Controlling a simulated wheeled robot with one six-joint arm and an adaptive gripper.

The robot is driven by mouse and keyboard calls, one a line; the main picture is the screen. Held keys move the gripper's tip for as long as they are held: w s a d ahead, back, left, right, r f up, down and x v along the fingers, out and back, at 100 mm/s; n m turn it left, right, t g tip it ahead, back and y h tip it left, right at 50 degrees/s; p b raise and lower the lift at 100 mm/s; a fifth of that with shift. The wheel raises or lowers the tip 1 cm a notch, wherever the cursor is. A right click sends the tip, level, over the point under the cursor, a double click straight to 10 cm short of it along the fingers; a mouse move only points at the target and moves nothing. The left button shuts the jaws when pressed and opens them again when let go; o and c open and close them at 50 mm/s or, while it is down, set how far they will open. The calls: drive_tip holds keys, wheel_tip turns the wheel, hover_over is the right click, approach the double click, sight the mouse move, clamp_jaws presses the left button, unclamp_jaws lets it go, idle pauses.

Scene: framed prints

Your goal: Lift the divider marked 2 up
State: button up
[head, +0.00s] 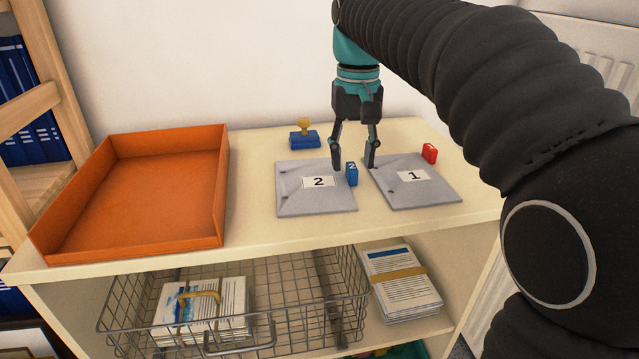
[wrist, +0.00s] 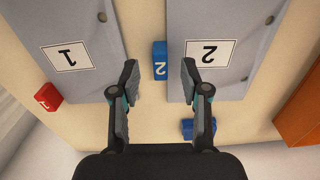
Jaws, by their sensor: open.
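A grey divider plate with a white label 2 (head: 300,199) lies flat on the cabinet top; it also shows in the wrist view (wrist: 230,85). A small blue block marked 2 (head: 352,175) is at its right edge in the head view, and shows between the plates in the wrist view (wrist: 160,51). My gripper (head: 354,165) is open and points down over the gap between the plates. In the wrist view its fingertips (wrist: 160,76) are on either side of the blue block's line, with nothing held. I cannot tell their exact height.
A grey plate labelled 1 (head: 425,195) lies to the right, with a red block (head: 429,153) at its far edge. A blue stamp pad with a stamp (head: 305,139) stands behind. An orange tray (head: 215,215) is left. A wire basket (head: 270,308) sits below.

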drive_tip(key=shift+f, duration=1.2)
clamp_jaws()
wheel_tip(320, 180, up, 10)
drive_tip(key=shift+p, duration=0.8)
